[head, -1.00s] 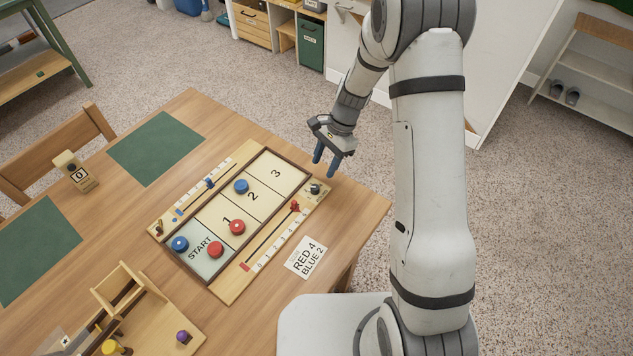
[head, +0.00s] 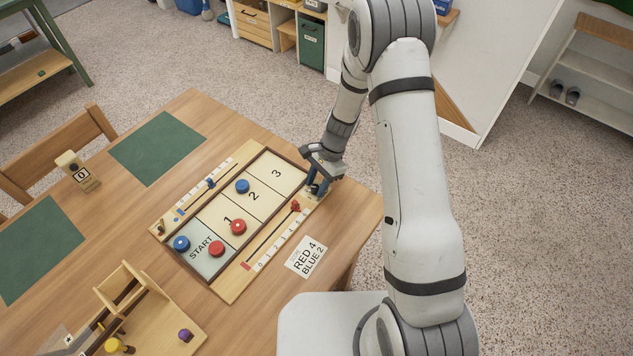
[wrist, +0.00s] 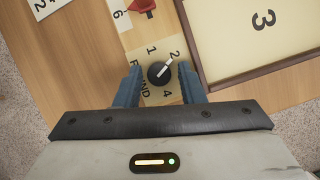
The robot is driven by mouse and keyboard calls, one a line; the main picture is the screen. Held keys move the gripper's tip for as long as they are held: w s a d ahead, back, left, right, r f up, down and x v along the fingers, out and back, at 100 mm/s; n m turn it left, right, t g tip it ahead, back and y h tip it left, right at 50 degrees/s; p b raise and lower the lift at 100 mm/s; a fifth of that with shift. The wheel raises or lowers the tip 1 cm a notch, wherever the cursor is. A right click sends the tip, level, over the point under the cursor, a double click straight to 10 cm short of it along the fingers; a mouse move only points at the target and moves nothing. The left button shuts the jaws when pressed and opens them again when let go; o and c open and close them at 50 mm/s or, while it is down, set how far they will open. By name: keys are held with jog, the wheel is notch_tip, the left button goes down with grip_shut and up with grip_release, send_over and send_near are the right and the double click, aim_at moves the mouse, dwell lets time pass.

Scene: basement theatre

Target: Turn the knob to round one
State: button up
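The round black knob (wrist: 157,74) with a white pointer sits on a wooden plate (wrist: 146,94) marked ROUND, with 1, 2 and 4 readable around it. The pointer is toward the 2. My gripper (wrist: 160,69) is open, its two blue fingers on either side of the knob, with a visible gap on each side. In the head view my gripper (head: 318,187) is at the right corner of the game board (head: 222,218), largely hiding the knob. The lower part of the dial is close to my gripper's body in the wrist view.
A red slider (head: 295,206) is close by on the board's near score track. Red and blue pucks (head: 242,186) lie on the board. A card reading RED 4 BLUE 2 (head: 305,257) lies on the table. The table's right edge is close to my gripper.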

grip_shut()
jog(key=shift+w+n, duration=0.1)
jog(key=shift+n, duration=0.2)
jog(key=n+h+b, duration=0.1)
jog(key=n, duration=0.1)
jog(key=n+g+b, duration=0.1)
jog(key=n, duration=0.2)
jog(key=shift+w+a+h+b, duration=0.1)
jog(key=shift+a+h+b, duration=0.1)
jog(key=shift+h+b, duration=0.2)
jog(key=n+h+b, duration=0.1)
jog(key=n, duration=0.2)
jog(key=n+h+b, duration=0.1)
jog(key=n, duration=0.2)
jog(key=shift+a+r+g, duration=0.1)
jog(key=shift+a+g, duration=0.05)
jog(key=shift+g, duration=0.15)
jog(key=shift+n, duration=0.3)
jog(key=shift+o, duration=1.3)
grip_release()
